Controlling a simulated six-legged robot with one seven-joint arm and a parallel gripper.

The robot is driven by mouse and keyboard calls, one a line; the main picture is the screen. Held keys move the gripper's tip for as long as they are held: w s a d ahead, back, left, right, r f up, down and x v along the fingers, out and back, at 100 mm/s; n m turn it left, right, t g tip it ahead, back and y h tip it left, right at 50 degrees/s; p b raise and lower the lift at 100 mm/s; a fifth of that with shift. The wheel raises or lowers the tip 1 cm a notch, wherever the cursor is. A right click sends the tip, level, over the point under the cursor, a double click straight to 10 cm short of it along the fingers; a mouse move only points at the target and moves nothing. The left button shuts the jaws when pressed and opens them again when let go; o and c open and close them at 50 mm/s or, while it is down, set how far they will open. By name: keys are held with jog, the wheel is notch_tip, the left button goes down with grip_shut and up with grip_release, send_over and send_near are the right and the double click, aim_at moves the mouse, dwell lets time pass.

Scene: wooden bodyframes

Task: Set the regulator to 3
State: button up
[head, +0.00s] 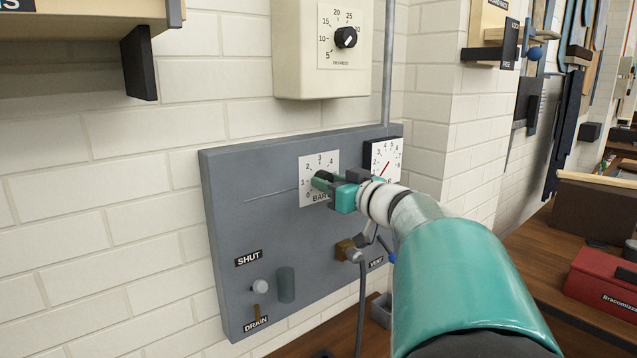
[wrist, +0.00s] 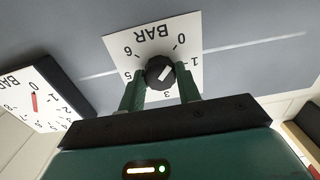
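The regulator is a round black knob (wrist: 160,72) with a short white mark, on a white dial plate (head: 319,161) lettered BAR with numbers from 0 up. In the wrist view the dial is upside down. The mark lies on a slant toward the 0 side, though I cannot tell its exact reading. My gripper (head: 322,182) is at the dial and hides the knob in the head view. In the wrist view its two green fingers (wrist: 160,77) stand on either side of the knob, close to it. They look open, with no clear contact.
A pressure gauge (head: 384,158) with a red needle is mounted right of the dial on the grey panel (head: 235,205). A thermostat box (head: 290,50) hangs above.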

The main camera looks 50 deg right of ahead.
jog(key=shift+c, duration=1)
jog(key=shift+m, duration=0.4)
jog(key=m, duration=0.9)
jog(key=shift+r, duration=0.1)
jog(key=m, duration=0.3)
jog(key=shift+m, duration=0.4)
jog(key=m, duration=1.3)
